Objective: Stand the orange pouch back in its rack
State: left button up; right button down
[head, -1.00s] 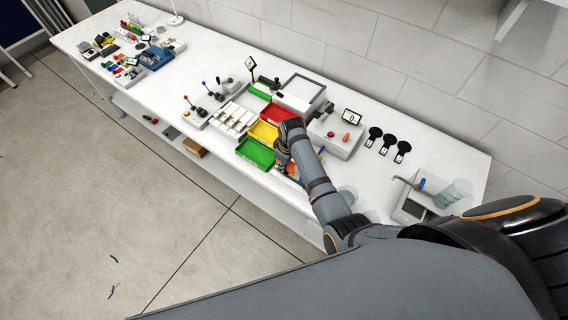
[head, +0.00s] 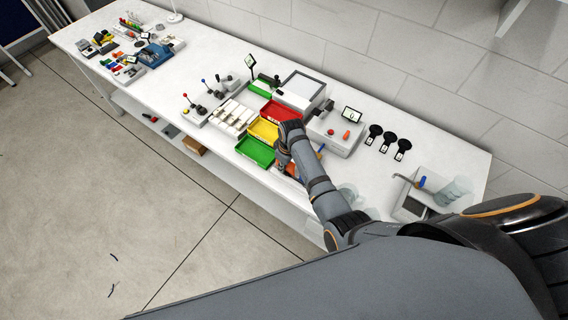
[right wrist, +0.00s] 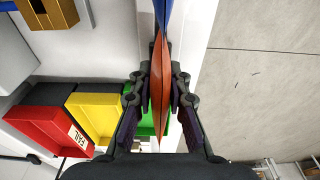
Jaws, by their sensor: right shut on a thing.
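The orange pouch (right wrist: 160,92) stands edge-on between the fingers of my right gripper (right wrist: 160,78) in the right wrist view, and the gripper is shut on it. In the head view my right gripper (head: 283,158) is low over the front part of the bench, just right of the green bin. A bit of orange (head: 291,169) shows beside it there; my arm hides most of the pouch. A blue thing (right wrist: 163,12) lies in line beyond the pouch in the wrist view. I cannot make out the rack clearly. My left gripper is not in view.
The green bin (head: 254,151), yellow bin (head: 262,130) and red bin (head: 279,112) stand left of the gripper. A scale-like box with a display (head: 335,133) is behind my arm. The front edge of the white bench (head: 225,175) is close.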

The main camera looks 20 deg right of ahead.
jog(key=shift+f+p, duration=0.1)
jog(key=shift+p, duration=0.2)
dwell(0.4)
jog(key=c, duration=1.2)
grip_release()
jog(key=r, duration=0.8)
jog(key=s+d+r, duration=0.1)
jog(key=r, duration=0.3)
jog(key=shift+f, duration=0.1)
